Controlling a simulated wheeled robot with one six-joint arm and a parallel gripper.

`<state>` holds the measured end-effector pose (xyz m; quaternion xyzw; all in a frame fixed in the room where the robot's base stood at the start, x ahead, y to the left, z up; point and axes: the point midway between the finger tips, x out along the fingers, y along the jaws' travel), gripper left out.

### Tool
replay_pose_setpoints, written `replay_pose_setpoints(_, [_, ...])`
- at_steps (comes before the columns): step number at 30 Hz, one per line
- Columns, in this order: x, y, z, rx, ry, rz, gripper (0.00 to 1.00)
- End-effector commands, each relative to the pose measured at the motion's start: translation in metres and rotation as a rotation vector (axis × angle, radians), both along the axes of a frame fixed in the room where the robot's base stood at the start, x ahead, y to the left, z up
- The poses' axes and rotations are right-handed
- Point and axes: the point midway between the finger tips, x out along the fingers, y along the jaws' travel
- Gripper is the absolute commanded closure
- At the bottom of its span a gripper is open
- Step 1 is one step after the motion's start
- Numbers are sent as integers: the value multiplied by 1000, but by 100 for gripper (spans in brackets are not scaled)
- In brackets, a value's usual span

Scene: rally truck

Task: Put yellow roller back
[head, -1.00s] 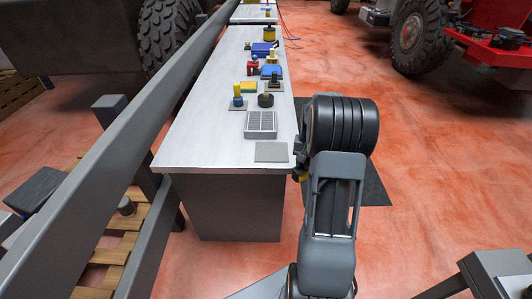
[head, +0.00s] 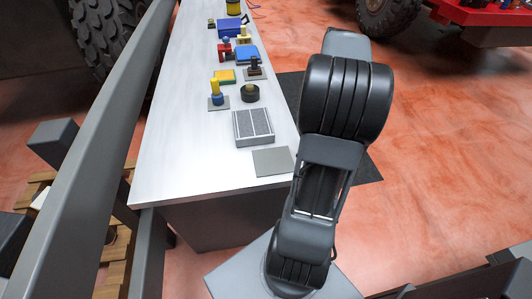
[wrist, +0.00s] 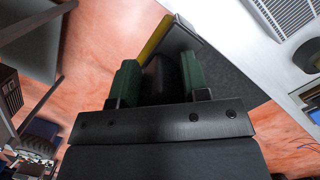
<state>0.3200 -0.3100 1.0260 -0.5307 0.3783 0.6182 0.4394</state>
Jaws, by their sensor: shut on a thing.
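My gripper (wrist: 162,82) is shut in the wrist view, its green fingertips on either side of a dark part. I take this to be the handle of the yellow roller (wrist: 154,39), whose yellow edge shows just beyond the fingers; most of it is hidden. The held thing is over the floor beside the bench. In the head view my arm hides the gripper and roller. A bare grey plate (head: 272,162) lies at the bench's near right corner.
The white bench (head: 182,150) carries a grey slotted block (head: 253,126), a black round piece (head: 250,93), a yellow-and-blue post (head: 215,91) and several coloured blocks farther back. A grey beam (head: 92,140) runs along the left. The bench's near left part is clear.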

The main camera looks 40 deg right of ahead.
Motion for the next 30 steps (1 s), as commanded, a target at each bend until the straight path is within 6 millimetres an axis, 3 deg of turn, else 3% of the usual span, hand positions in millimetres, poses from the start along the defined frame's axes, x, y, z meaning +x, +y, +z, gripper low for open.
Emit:
replay_pose_setpoints(13, [5, 9, -2, -1, -1, 7, 100])
replay_pose_setpoints(24, [34, 87, -38, 0, 0, 9, 100])
replay_pose_setpoints(30, [44, 110, -71, 0, 0, 4, 100])
